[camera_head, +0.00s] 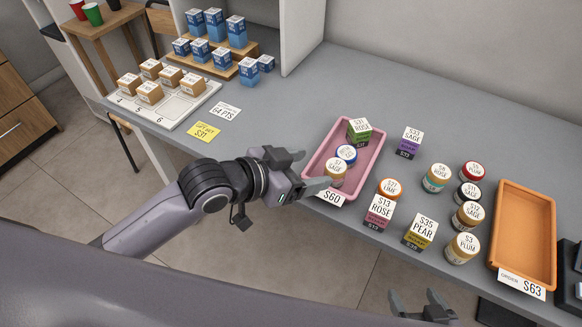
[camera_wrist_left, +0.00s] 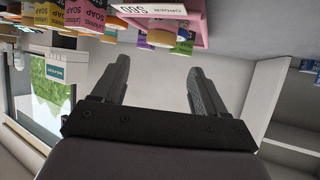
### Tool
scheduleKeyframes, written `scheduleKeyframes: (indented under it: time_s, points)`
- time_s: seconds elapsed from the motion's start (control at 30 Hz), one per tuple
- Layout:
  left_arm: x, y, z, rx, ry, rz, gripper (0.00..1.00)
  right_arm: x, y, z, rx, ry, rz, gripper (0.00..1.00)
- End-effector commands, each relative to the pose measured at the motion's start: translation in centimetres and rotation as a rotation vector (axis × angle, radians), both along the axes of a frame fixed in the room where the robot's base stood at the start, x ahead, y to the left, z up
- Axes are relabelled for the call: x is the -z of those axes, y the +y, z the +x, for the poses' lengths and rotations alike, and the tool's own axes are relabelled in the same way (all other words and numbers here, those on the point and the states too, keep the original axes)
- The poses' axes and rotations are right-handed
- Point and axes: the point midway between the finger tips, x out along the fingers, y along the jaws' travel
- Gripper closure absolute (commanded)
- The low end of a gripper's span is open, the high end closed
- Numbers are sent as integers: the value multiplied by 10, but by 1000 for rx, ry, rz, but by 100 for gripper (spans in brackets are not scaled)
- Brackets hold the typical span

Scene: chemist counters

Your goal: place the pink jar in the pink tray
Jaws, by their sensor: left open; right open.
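The pink tray (camera_head: 373,165) lies on the grey counter with a green-banded box (camera_head: 359,131), a blue-lidded jar (camera_head: 346,154) and a tan-lidded jar (camera_head: 335,173) in it. No jar shows a clearly pink colour. A pink box labelled S13 ROSE (camera_head: 379,211) stands just right of the tray. My left gripper (camera_head: 316,169) is open and empty at the tray's left front side, close to the tan-lidded jar. In the left wrist view, its open fingers (camera_wrist_left: 157,70) point toward the tray (camera_wrist_left: 200,30) at the top. My right gripper (camera_head: 424,302) is open and empty before the counter's front edge.
Several jars, including a red-lidded one (camera_head: 473,171) and a yellow one (camera_head: 462,248), stand between the pink tray and an empty orange tray (camera_head: 524,235). A yellow-green box (camera_head: 420,232) stands near the front edge. The counter behind the pink tray is clear.

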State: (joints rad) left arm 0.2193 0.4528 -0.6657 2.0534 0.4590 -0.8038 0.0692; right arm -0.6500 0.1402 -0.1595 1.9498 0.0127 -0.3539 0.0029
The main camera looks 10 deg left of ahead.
Motion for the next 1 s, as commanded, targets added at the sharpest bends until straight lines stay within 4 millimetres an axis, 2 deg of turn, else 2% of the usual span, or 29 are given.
scheduleKeyframes:
  time_s: [0.1,0.3,0.53,0.63,0.77,0.87,1.0]
  points:
    - [-7,11,-11,0,0,3,27,-1,0,0,0,0,0,23]
    - [-15,21,-21,0,0,2,27,-1,0,0,0,0,0,23]
    - [-16,23,-23,-2,1,-1,27,-1,0,0,0,0,0,23]
    - [-9,25,-23,-23,7,-14,27,-1,0,0,0,0,0,23]
    - [16,34,-25,-106,22,-52,27,-1,0,0,0,0,0,23]
    - [47,51,-32,-207,39,-73,27,-1,0,0,0,0,0,23]
    - [98,83,-54,-353,71,-58,27,-1,0,0,0,0,0,23]
